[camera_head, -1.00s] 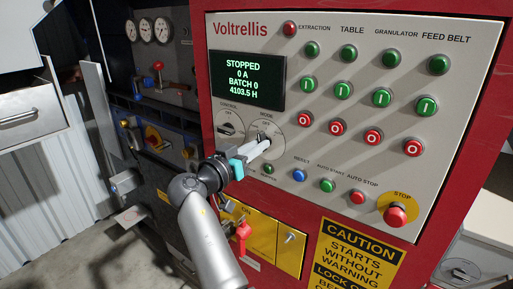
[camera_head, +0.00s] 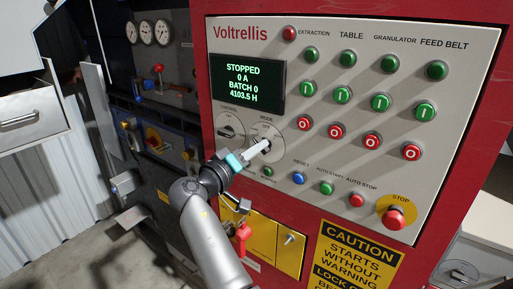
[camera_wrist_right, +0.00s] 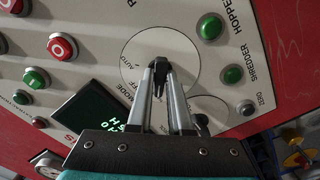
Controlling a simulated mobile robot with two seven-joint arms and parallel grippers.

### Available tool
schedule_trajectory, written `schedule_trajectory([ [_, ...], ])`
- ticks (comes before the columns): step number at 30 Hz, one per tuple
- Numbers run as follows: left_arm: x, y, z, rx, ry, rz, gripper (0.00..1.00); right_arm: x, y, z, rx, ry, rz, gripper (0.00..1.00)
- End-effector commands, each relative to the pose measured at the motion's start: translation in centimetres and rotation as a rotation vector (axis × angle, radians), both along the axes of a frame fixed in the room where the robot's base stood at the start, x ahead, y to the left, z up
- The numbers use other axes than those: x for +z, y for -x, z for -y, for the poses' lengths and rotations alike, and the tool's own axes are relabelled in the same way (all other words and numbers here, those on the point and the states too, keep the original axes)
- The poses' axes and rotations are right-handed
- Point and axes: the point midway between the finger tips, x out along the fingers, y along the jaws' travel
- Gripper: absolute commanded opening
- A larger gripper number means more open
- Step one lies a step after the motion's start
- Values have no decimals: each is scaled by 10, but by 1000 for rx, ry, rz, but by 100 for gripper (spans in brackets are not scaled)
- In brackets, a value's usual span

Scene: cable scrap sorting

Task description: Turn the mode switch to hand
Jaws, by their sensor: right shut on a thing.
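The mode switch shows in the head view as a pale round dial plate (camera_head: 275,129) under the display. In the right wrist view its black knob (camera_wrist_right: 160,65) sits at the middle of the dial. My right gripper (camera_head: 265,146) is at this dial and is shut on the knob; its two fingers (camera_wrist_right: 159,80) lie on either side of the knob in the wrist view. The fingers partly hide the knob and lower dial in the head view. AUTO is legible on the dial in the wrist view, but I cannot tell which mark the knob points to. My left gripper is not in view.
The control switch (camera_head: 229,131) sits just left of the mode dial. Red buttons (camera_head: 335,131) are to its right, a blue button (camera_head: 298,178) and a green button (camera_head: 327,188) below right. The red stop button (camera_head: 393,217) is farther right. The display (camera_head: 248,82) reads STOPPED.

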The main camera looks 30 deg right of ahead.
Motion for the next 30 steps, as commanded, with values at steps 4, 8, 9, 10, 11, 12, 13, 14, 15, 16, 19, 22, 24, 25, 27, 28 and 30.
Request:
schedule_trajectory([
  [4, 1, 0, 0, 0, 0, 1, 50, 2, 0, 0, 0, 13, -21, 0],
  [8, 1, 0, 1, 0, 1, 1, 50, 2, 0, 0, 0, 16, -27, 0],
  [9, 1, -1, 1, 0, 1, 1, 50, 2, 0, 0, 0, 16, -28, 0],
  [10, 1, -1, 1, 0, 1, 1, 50, 2, 0, 0, 0, 16, -28, 0],
  [11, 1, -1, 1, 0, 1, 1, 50, 2, 0, 0, 1, 17, -28, 0],
  [12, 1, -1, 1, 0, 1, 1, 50, 2, 0, 0, 0, 17, -27, 0],
  [13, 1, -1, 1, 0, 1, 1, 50, 2, 0, 0, 0, 17, -27, 0],
  [14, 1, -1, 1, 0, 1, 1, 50, 2, 0, 0, 0, 17, -27, 0],
  [15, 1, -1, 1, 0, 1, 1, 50, 2, 0, 0, 0, 17, -27, 0],
  [16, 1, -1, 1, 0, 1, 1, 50, 2, 0, 0, 0, 17, -27, 0],
  [19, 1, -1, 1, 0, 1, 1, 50, 2, 0, 0, 0, 17, -26, 25],
  [22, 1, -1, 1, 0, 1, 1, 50, 1, 0, 0, 0, 16, -27, 36],
  [24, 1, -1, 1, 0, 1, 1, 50, 1, 0, 0, 0, 14, -28, 44],
  [25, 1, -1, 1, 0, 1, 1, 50, 1, 0, 0, 0, 14, -28, 47],
  [27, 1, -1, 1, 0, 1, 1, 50, 1, 0, 0, 0, 14, -28, 48],
  [28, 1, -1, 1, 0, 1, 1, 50, 1, 0, 0, 0, 14, -28, 48],
  [30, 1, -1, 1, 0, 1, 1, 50, 1, 0, 0, 0, 13, -28, 48],
])
